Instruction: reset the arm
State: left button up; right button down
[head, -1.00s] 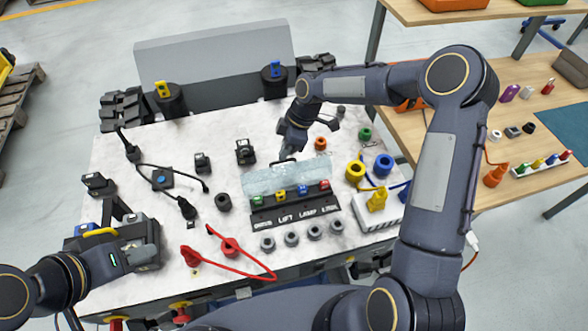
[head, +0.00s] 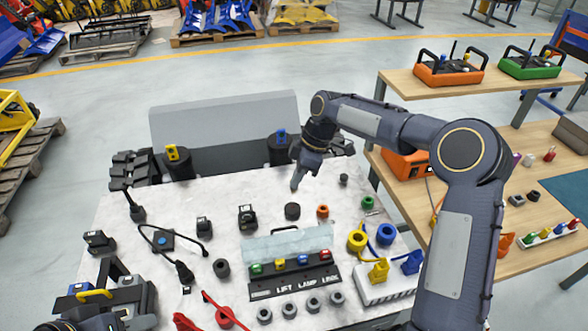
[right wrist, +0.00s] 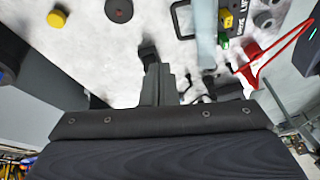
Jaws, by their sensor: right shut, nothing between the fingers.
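My right gripper (head: 296,184) is shut and empty, pointing down above the back middle of the white bench top (head: 120,215). It is close to a black round puck (head: 292,211) in the picture; I cannot tell its exact height. In the right wrist view its fingers (right wrist: 160,80) are together with nothing between them. My left gripper (head: 128,320) is at the bottom left, mostly cut off by the frame edge; its jaws are not clear. The clear cover (head: 287,243) stands behind the coloured switches on the black labelled panel (head: 262,288), apart from my right gripper.
Loose cables, black connectors and a red lead (head: 224,316) lie on the bench's left and front. A white block with yellow and blue plugs (head: 386,292) is at the right. A wooden side table (head: 408,204) with a shelf stands beyond my right arm.

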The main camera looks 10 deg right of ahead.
jog(key=shift+w+r, duration=0.1)
jog(key=shift+r, duration=0.1)
jog(key=s+d+r+m+t, duration=0.1)
jog(key=s+d+r+m, duration=0.15)
jog(key=s, duration=0.25)
jog(key=s+d+r+m+t+h, duration=0.1)
jog(key=s+d+r+m, duration=0.1)
jog(key=s+r, duration=0.25)
jog(key=s+d+r+m+t, duration=0.1)
jog(key=s+d+r+m, duration=0.15)
jog(key=s, duration=0.35)
jog(key=s+d+f+m+t, duration=0.1)
jog(key=s+f+m+t, duration=0.2)
jog(key=s+m, duration=0.7)
jog(key=s+f, duration=0.1)
jog(key=s, duration=0.6)
jog(key=shift+s+f+m, duration=0.15)
jog(key=shift+s+m, duration=0.15)
jog(key=shift+d, duration=0.1)
